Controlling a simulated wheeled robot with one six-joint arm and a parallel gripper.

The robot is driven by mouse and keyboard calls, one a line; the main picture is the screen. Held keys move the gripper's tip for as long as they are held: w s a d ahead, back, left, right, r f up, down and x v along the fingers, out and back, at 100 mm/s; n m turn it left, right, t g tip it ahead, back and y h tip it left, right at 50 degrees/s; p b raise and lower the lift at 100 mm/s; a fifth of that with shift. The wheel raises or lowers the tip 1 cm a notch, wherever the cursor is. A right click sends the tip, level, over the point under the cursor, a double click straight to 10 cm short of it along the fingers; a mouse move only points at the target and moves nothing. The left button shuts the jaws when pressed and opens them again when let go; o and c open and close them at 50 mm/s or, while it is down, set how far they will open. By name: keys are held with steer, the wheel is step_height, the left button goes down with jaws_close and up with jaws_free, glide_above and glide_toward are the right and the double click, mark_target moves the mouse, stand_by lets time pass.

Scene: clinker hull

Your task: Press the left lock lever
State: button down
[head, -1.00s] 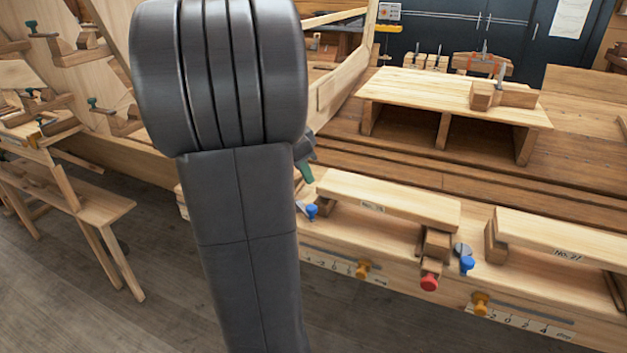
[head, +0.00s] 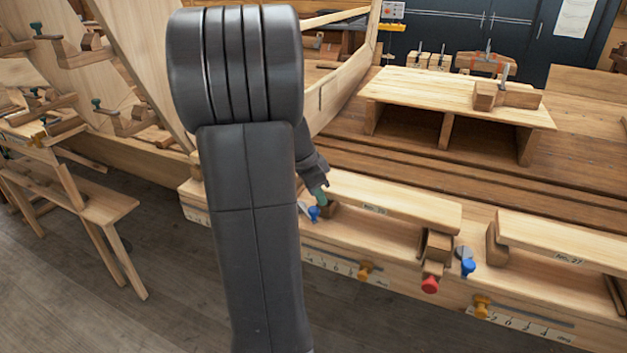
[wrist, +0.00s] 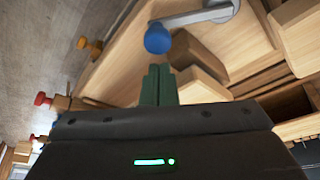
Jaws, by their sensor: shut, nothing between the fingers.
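The left lock lever (head: 313,213) has a blue knob and a grey arm, at the left end of the workbench's front edge. In the wrist view its blue knob (wrist: 157,38) and grey arm (wrist: 200,16) show just beyond my fingertips. My gripper (head: 320,194) is shut and empty, with green fingers, close above the knob in the head view. In the wrist view its fingertips (wrist: 159,70) point toward the knob, with a small gap showing. My arm hides part of the bench left of the lever. A second blue-knobbed lever (head: 467,266) is farther right.
Wooden plank No. 26 (head: 400,203) and another plank (head: 565,240) lie on blocks behind the levers. A red knob (head: 430,285) and orange knobs (head: 365,270) (head: 481,305) stick out from the bench front. A wooden block (wrist: 198,86) lies near my fingers.

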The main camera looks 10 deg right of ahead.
steer(key=shift+x, duration=1)
steer(key=shift+s+a+m+b, duration=0.2)
steer(key=shift+a+m+b, duration=0.25)
steer(key=shift+m+b, duration=0.15)
steer(key=shift+s+a+f+m+g+b, duration=0.15)
steer(key=shift+s+a+m+g+b, duration=0.15)
steer(key=shift+a+m+g+b, duration=0.55)
steer(key=shift+w+a+m+g+y+b, duration=0.15)
steer(key=shift+a+m+g+b, duration=0.2)
steer(key=shift+a+m, duration=1.1)
steer(key=shift+s+a+m+g+y+b, duration=0.15)
steer(key=shift+a+m+b, duration=0.25)
steer(key=shift+a+m, duration=1)
steer(key=shift+w, duration=0.1)
steer(key=shift+d+r, duration=0.1)
steer(key=shift+r, duration=0.2)
